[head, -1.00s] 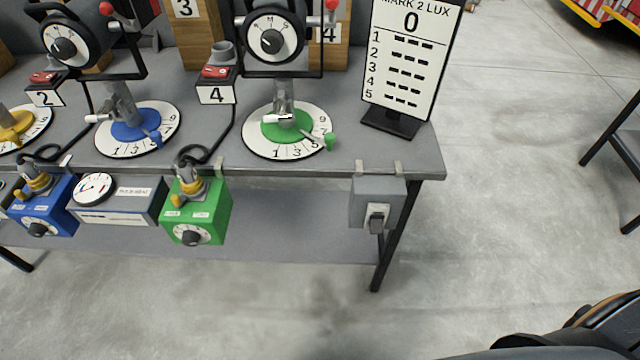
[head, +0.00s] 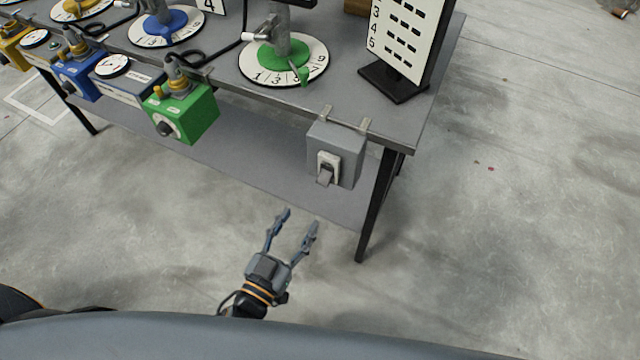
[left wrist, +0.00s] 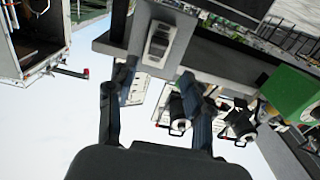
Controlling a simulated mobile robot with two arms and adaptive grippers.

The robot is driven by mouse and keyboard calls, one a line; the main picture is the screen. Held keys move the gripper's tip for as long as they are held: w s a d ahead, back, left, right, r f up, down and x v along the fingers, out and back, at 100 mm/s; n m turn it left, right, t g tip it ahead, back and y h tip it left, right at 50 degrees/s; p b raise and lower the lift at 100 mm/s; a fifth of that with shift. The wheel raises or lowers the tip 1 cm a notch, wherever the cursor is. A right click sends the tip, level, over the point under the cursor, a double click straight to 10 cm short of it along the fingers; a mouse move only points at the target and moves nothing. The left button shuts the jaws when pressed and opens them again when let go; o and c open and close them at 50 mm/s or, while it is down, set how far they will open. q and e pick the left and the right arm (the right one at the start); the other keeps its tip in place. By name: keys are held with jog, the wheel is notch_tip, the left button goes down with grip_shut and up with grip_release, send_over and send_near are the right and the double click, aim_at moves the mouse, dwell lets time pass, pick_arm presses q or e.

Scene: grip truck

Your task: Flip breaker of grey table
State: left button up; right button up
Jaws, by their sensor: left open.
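The grey breaker box (head: 337,154) hangs by two clips from the front edge of the grey table (head: 345,96), near its right corner. Its switch (head: 326,170) is a grey lever in a pale frame on the front face, tilted downward. My left gripper (head: 299,219) is open and empty, in front of the box and lower in the picture, apart from it. In the left wrist view the breaker box (left wrist: 182,42) and its switch (left wrist: 159,42) appear beyond the open fingers of the left gripper (left wrist: 158,85). My right gripper is not in view.
A green box (head: 190,115) with a knob hangs on the table edge left of the breaker. A numbered dial (head: 312,70) and a sign on a black stand (head: 393,82) are on the table. A black table leg (head: 376,208) stands right of the breaker. The floor in front is clear.

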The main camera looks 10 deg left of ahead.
aim_at(322, 183)
pick_arm(q)
jog(key=x, duration=1)
jog(key=shift+w+d, duration=0.15)
jog(key=shift+w, duration=0.35)
